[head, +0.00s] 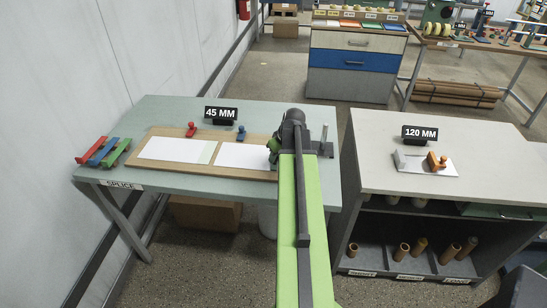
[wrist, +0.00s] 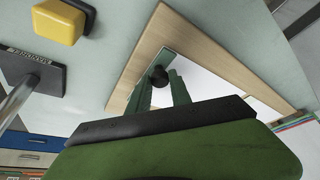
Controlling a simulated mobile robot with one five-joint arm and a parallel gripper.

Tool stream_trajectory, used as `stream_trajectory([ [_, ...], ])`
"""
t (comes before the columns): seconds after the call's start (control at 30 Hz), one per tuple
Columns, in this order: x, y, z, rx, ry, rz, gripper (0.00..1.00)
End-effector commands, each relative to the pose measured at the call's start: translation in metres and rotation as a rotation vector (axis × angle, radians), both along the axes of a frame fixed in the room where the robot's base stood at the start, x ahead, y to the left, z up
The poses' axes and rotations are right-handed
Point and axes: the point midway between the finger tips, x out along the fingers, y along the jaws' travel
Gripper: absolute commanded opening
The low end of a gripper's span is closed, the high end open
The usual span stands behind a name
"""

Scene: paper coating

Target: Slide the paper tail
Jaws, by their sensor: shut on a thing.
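Two white paper sheets lie on a wooden board on the table: the left sheet (head: 170,149) with a pale green strip at its right edge, and the right sheet (head: 243,156), whose right end is partly hidden by my arm. I cannot tell which one is called the paper tail. My gripper (head: 273,150) is low at the board's right end. In the wrist view its green fingers (wrist: 162,84) are shut on a small black knob (wrist: 158,74) beside the white sheet (wrist: 215,80). How the knob joins the paper is hidden.
The wooden board (head: 151,134) lies on the pale green table (head: 150,108). Red, green and blue blocks (head: 103,152) lie at its left. A 45 MM sign (head: 221,114) and small red (head: 191,130) and blue (head: 241,133) pieces stand behind. A grey cabinet (head: 375,165) is at right.

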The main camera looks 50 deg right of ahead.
Motion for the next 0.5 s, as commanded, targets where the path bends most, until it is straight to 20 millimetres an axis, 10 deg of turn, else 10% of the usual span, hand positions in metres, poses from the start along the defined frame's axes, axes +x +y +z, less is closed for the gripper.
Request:
stream_trajectory([
  [0.2,0.0049,0.0045,0.0005,-0.003,-0.004,0.008,0.46],
  [0.5,0.0054,0.006,0.0018,-0.003,-0.004,0.01,0.46],
])
